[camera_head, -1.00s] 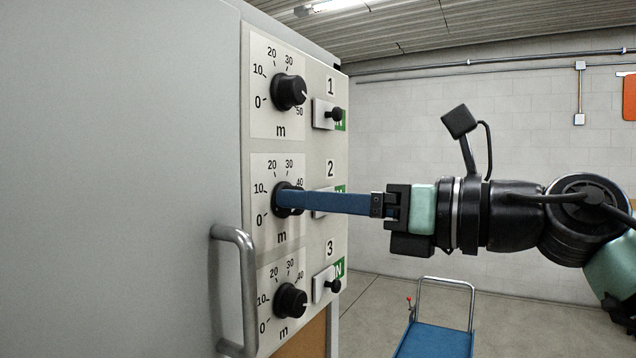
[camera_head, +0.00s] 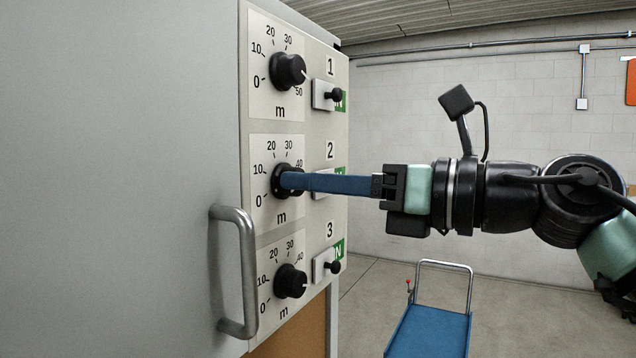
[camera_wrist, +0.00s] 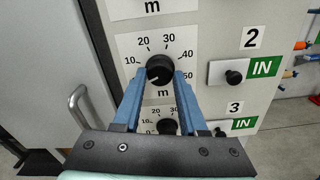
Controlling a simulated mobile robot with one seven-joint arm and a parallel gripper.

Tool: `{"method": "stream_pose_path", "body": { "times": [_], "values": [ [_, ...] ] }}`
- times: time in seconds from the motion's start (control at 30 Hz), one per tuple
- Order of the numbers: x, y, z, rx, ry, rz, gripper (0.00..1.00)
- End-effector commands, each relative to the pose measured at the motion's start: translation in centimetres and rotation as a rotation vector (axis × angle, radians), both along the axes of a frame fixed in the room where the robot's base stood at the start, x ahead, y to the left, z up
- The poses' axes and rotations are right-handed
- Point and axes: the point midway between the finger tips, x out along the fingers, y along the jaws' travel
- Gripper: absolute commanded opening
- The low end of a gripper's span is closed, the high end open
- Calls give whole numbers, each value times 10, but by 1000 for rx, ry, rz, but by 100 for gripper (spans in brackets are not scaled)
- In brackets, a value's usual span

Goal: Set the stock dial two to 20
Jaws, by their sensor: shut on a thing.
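Stock dial two is a black round knob (camera_head: 276,181) in the middle of the panel, on a white scale plate marked in m. In the wrist view the knob (camera_wrist: 158,68) sits between the tips of my gripper's two blue fingers (camera_wrist: 159,80). My gripper (camera_head: 288,181) is shut on the knob and reaches it level from the right in the head view. The near finger covers part of the knob there. The wrist view shows scale marks 10 to 50 around it. I cannot clearly read where its pointer stands.
Dial one (camera_head: 288,71) is above and dial three (camera_head: 290,281) below. Sliding switches, such as switch 2 (camera_wrist: 233,76) with a green IN label, are to their right. A grey door handle (camera_head: 243,275) stands out left of dial three. A blue cart (camera_head: 432,330) is on the floor.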

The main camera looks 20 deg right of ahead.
Motion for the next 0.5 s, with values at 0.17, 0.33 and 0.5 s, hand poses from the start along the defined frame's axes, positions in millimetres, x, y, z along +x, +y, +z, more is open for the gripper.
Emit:
{"method": "stream_pose_path", "body": {
  "times": [0.17,0.33,0.5],
  "values": [
    [0,0,-1,43,33,0,0],
    [0,0,-1,124,97,-1,0],
    [0,0,-2,242,189,0,0]
  ]
}}
